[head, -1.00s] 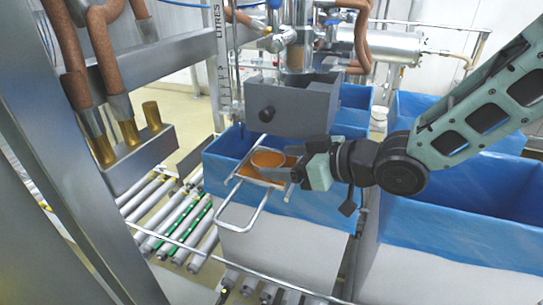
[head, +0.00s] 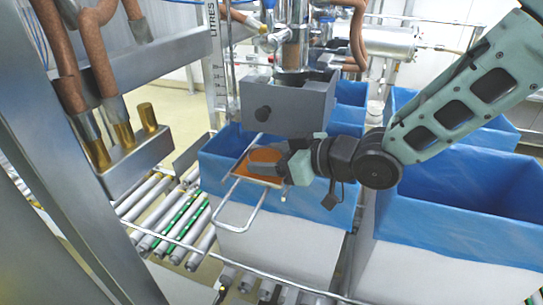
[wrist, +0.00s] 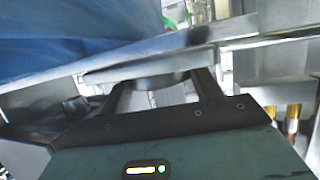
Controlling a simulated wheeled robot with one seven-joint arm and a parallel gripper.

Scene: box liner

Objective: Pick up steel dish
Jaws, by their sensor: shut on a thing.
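The steel dish (head: 264,156) looks orange-brown in the head view, with a grey rim. It is at or just above the orange-floored tray (head: 250,176) on a metal frame over the front edge of a blue-lined box. My gripper (head: 276,169) comes in from the right and is shut on the dish's right side. In the wrist view the gripper's two dark fingers (wrist: 160,88) reach to the dish (wrist: 152,80), seen as a dark and pale edge. The fingertips are partly hidden. I cannot tell whether the dish touches the tray.
The blue-lined box (head: 310,198) stands below, with another lined box (head: 450,228) to the right. A grey filler block (head: 290,103) hangs close behind my gripper. A looped metal handle (head: 243,222) sticks out in front. A roller conveyor (head: 165,222) runs at the left.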

